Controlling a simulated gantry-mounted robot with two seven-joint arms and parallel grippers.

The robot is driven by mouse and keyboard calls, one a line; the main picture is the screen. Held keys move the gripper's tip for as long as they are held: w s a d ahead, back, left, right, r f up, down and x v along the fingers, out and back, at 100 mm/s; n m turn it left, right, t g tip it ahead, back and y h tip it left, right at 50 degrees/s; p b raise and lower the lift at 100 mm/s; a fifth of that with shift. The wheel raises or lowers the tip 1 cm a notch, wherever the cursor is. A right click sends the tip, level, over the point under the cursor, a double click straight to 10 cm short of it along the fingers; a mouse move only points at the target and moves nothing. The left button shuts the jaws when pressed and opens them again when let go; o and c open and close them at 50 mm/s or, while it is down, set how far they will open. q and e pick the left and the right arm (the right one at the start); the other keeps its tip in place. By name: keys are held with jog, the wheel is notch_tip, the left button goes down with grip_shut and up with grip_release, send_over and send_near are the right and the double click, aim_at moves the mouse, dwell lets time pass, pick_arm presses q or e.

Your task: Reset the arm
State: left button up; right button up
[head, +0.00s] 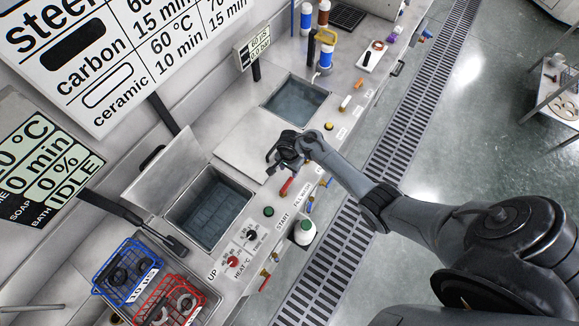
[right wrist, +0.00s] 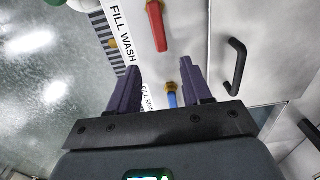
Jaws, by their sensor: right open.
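My right arm (head: 420,225) reaches in from the lower right of the head view. Its dark gripper (head: 274,162) is over the bench between the two tanks, with nothing seen in it. In the right wrist view the two purple-grey fingers (right wrist: 158,82) stand apart, so the gripper is open. A red valve handle (right wrist: 156,27) lies beyond the fingertips, beside the FILL WASH label (right wrist: 122,32). A blue handle with a brass end (right wrist: 171,97) shows in the gap between the fingers; I cannot tell its distance. My left gripper is in neither view.
A water-filled tank (head: 170,213) is at the left, another (head: 268,101) farther back. A green-capped bottle (head: 304,231) stands at the bench's front.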

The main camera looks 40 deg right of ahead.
jog(key=shift+r, duration=0.15)
dwell(0.3)
jog(key=s+a+f+n+g, duration=0.1)
jog(key=s+a+f, duration=0.15)
jog(key=s, duration=0.75)
jog(key=s+a+f+g, duration=0.15)
jog(key=s+f, duration=0.25)
jog(key=s, duration=0.6)
jog(key=a+r+n+t, duration=0.3)
jog(key=r+n, duration=0.5)
jog(key=r, duration=0.6)
jog(key=s+a+r+n+t+p, duration=0.1)
jog(key=a+r+n+t, duration=0.2)
jog(key=r+n, duration=0.5)
jog(key=shift+s+a+r+n, duration=0.2)
jog(key=shift+a+r+n, duration=0.1)
jog(key=shift+r, duration=3.25)
